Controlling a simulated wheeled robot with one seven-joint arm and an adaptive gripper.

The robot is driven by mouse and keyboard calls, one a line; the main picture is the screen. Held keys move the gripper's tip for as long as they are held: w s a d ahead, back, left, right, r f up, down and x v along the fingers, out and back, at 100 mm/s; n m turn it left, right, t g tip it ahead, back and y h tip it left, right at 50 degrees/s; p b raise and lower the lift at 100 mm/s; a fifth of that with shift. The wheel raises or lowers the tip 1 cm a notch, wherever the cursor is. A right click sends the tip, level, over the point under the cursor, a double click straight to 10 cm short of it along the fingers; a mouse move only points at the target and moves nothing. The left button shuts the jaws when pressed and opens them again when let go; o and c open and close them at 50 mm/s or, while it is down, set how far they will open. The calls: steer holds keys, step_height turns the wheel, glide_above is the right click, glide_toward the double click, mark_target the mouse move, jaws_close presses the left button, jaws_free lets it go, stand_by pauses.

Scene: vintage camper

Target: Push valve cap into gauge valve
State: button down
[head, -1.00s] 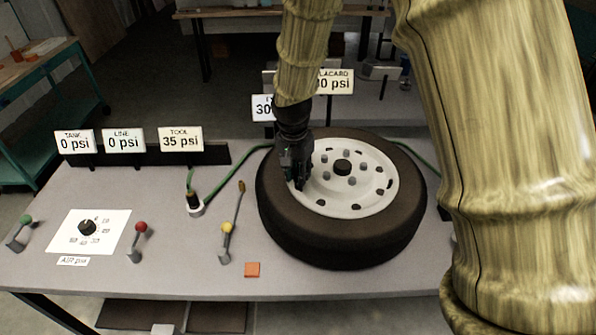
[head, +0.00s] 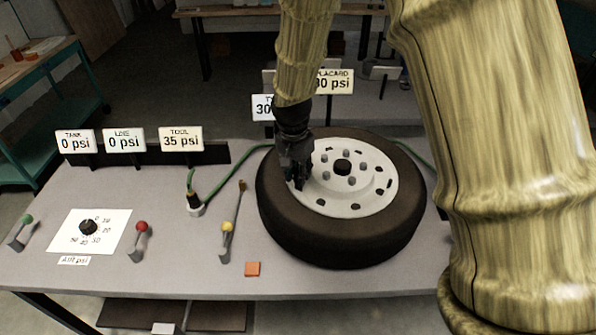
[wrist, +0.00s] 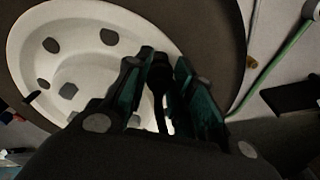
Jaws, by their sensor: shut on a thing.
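The wheel's dark tire (head: 405,245) lies flat on the bench with its white rim (head: 345,207) facing up. My gripper (head: 297,183) points down over the left part of the rim, near the tire's inner edge. In the wrist view my gripper (wrist: 160,80) has its green-and-black fingers close together, shut on a small dark piece (wrist: 160,85). I cannot tell whether this piece is the valve cap. The gauge valve cannot be made out; the fingers may hide it. The white rim also shows in the wrist view (wrist: 85,45).
Left of the wheel are levers with yellow (head: 227,227), red (head: 141,226) and green (head: 25,219) knobs, a dial (head: 88,227) and an orange square (head: 252,268). Pressure signs (head: 181,139) stand at the back. A green hose (head: 230,165) runs behind the wheel.

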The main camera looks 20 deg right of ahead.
steer(key=shift+f, duration=0.65)
stand_by(0.4)
steer(key=c, duration=1.1)
jaws_free()
steer(key=shift+c, duration=0.2)
steer(key=shift+r, duration=0.1)
step_height(320, 180, up, 12)
steer(key=a, duration=0.1)
steer(key=shift+s, duration=0.45)
